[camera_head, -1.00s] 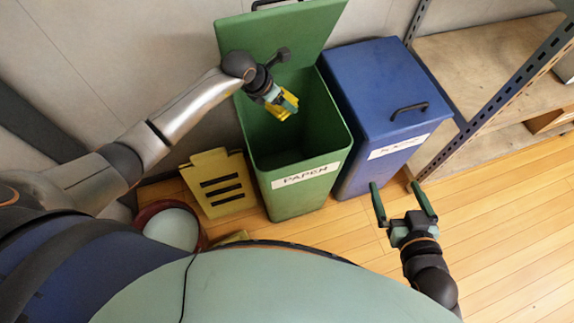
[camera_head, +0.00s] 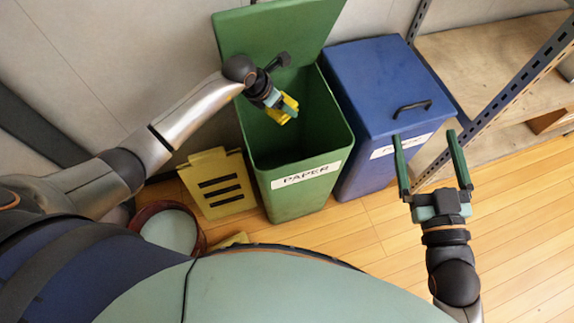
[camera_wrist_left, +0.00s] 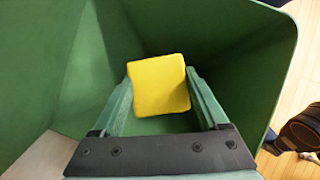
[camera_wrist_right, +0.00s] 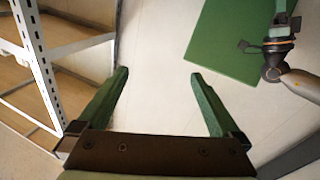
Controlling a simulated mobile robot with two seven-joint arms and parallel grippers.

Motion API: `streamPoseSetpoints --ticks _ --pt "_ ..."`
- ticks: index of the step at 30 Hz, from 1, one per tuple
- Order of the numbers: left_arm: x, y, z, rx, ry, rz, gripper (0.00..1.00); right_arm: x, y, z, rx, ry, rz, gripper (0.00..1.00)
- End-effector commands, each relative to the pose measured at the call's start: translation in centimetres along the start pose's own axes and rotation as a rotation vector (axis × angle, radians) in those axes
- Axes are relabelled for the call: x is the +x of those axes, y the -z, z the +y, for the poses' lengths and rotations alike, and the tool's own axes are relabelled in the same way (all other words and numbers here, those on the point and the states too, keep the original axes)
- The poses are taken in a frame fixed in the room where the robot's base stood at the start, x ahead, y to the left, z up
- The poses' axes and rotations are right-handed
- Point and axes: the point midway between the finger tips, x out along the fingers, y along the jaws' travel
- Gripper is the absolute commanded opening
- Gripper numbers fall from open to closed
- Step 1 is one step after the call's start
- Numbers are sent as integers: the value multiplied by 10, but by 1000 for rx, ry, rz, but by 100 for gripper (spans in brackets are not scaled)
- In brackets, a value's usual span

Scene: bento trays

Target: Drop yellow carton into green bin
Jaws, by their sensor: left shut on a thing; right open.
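The yellow carton (camera_head: 283,110) is held by my left gripper (camera_head: 281,106) over the open mouth of the green bin (camera_head: 318,196). In the left wrist view the carton (camera_wrist_left: 158,85) sits between the two fingers (camera_wrist_left: 160,100), with the green inner walls (camera_wrist_left: 215,45) of the bin around and below it. The bin stands upright, labelled PAPER, with its lid (camera_head: 275,40) raised against the wall. My right gripper (camera_head: 430,165) is open and empty, in front of the blue bin at the right. It also shows open in the right wrist view (camera_wrist_right: 158,85).
A closed blue bin (camera_head: 375,85) with a black handle stands right of the green bin. A metal-framed shelf (camera_head: 480,60) is at the far right. A yellow floor sign (camera_head: 218,183) and a round red-rimmed container (camera_head: 170,227) are at left. The wooden floor at right is clear.

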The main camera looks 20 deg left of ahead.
Motion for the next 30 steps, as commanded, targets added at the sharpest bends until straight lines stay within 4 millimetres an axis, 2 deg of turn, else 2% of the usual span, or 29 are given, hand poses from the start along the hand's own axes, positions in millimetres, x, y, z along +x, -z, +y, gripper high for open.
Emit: streamPoseSetpoints --ticks 9,10,16,28,30 --pt "0 0 0 0 0 0 24 0 3 0 -4 0 10 100" --pt "0 0 0 0 0 0 77 0 3 0 -4 0 10 100" --pt "0 0 0 0 0 0 100 0 3 0 -4 0 10 100" --pt "-7 0 1 1 -1 0 100 0 2 1 3 0 -8 100" --pt "-13 0 1 1 -1 0 100 -2 -19 -2 22 1 -82 100"
